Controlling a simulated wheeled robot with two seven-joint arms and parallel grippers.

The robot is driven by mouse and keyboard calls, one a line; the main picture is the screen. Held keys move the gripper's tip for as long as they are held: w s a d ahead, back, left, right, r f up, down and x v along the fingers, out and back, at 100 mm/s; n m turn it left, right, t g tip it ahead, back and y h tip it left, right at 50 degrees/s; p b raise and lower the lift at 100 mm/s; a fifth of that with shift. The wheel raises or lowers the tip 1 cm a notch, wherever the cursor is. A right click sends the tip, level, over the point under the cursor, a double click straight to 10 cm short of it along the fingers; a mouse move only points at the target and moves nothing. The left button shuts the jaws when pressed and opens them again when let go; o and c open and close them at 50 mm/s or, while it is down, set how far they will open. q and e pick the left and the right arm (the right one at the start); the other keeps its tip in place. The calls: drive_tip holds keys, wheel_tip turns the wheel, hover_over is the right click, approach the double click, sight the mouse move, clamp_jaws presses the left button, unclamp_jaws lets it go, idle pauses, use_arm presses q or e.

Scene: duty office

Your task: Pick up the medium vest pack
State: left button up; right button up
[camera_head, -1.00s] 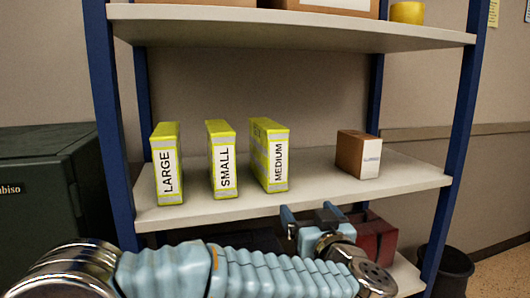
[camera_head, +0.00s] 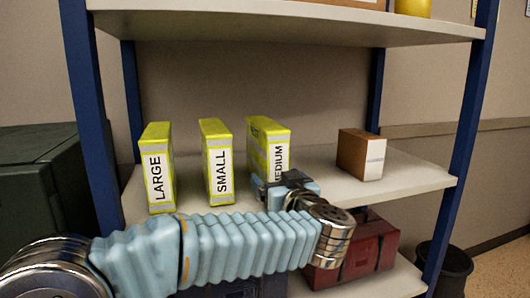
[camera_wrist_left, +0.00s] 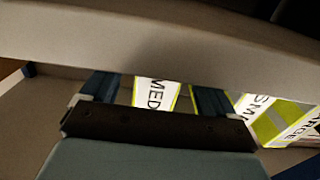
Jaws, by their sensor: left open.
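The medium vest pack (camera_head: 268,145), a yellow-green upright box with a white MEDIUM label, stands on the middle shelf, rightmost of three packs. My left gripper (camera_head: 270,184) is open in front of its lower front face and hides the label's bottom. In the left wrist view the medium pack (camera_wrist_left: 155,93) shows between the two spread fingers (camera_wrist_left: 153,100). I cannot tell whether the fingers touch it. The small pack (camera_head: 218,160) and the large pack (camera_head: 158,168) stand to its left. My right gripper is not in view.
A brown carton (camera_head: 352,153) stands to the right on the same shelf (camera_head: 420,178), with bare shelf between. An upper shelf (camera_head: 290,22) runs above. A blue post (camera_head: 468,130) bounds the right. A red case (camera_head: 365,250) sits below. A pale board (camera_wrist_left: 160,40) crosses the wrist view.

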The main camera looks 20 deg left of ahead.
use_arm(q)
drive_tip(key=x, duration=0.5)
drive_tip(key=shift+d+r+p, duration=0.1)
drive_tip(key=shift+r+p, duration=0.1)
drive_tip(key=shift+p, duration=0.1)
drive_tip(key=shift+c, duration=0.3)
drive_tip(key=shift+s, duration=0.1)
drive_tip(key=c, duration=1.1)
